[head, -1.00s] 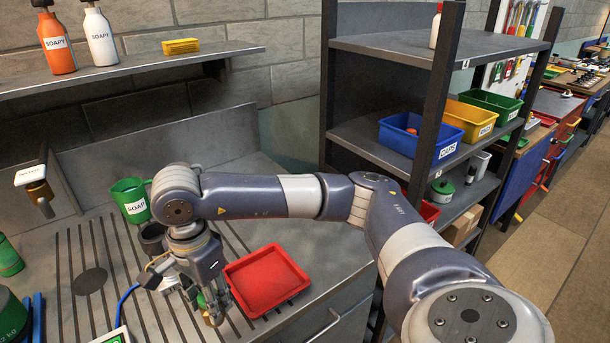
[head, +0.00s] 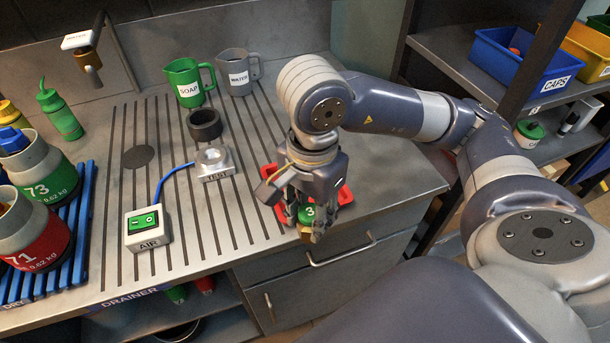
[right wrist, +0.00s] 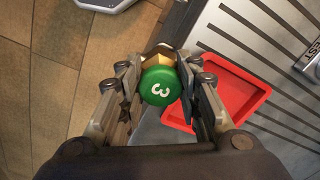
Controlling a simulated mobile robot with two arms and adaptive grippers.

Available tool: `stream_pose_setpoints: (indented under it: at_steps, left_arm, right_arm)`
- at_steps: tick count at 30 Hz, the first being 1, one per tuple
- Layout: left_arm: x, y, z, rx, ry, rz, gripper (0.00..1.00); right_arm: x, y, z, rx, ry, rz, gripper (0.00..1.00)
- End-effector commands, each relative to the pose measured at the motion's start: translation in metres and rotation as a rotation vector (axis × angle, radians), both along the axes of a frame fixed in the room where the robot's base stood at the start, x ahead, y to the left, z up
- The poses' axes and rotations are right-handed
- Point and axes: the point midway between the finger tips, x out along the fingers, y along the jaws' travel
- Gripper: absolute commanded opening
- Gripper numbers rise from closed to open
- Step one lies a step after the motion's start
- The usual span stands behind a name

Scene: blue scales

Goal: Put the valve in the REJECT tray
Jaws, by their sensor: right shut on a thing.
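The valve has a round green cap marked 3 and a brass-coloured body; it shows in the head view (head: 306,214) and in the right wrist view (right wrist: 160,86). My right gripper (head: 308,222) is shut on it, with fingers on both sides of the cap in the right wrist view (right wrist: 160,92). The red tray (head: 346,195) lies on the counter just behind the gripper, partly hidden by it. In the right wrist view the tray (right wrist: 232,72) is empty where it shows, and the valve is left of it, near the counter edge. No REJECT label is readable. My left gripper is not in view.
A grey TEST block (head: 214,164) and a dark ring (head: 204,124) stand left of the tray. A green SOAP jug (head: 188,82) and a grey jug (head: 238,72) stand behind. An AIR box (head: 148,227) is further left. Drawers are below the counter edge.

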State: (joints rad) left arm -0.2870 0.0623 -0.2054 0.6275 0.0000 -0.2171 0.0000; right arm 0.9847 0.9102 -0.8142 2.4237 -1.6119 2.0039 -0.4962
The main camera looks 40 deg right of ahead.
Motion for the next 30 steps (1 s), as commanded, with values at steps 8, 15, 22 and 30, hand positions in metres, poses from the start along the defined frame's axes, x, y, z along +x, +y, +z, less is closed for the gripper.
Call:
stream_pose_setpoints:
  at_steps: [8, 15, 22, 30]
  left_arm:
    - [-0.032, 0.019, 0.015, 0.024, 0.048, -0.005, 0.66]
    - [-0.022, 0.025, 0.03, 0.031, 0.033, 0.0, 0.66]
    - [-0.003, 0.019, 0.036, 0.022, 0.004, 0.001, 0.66]
    - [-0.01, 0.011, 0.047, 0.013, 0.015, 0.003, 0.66]
  right_arm:
    - [0.06, -0.038, -0.003, -0.002, 0.003, -0.011, 0.0]
    - [0.11, -0.069, -0.009, -0.001, 0.001, -0.007, 0.0]
    - [0.129, -0.079, -0.014, -0.001, -0.001, -0.001, 0.0]
    - [0.128, -0.079, -0.044, -0.001, 0.004, -0.001, 0.0]
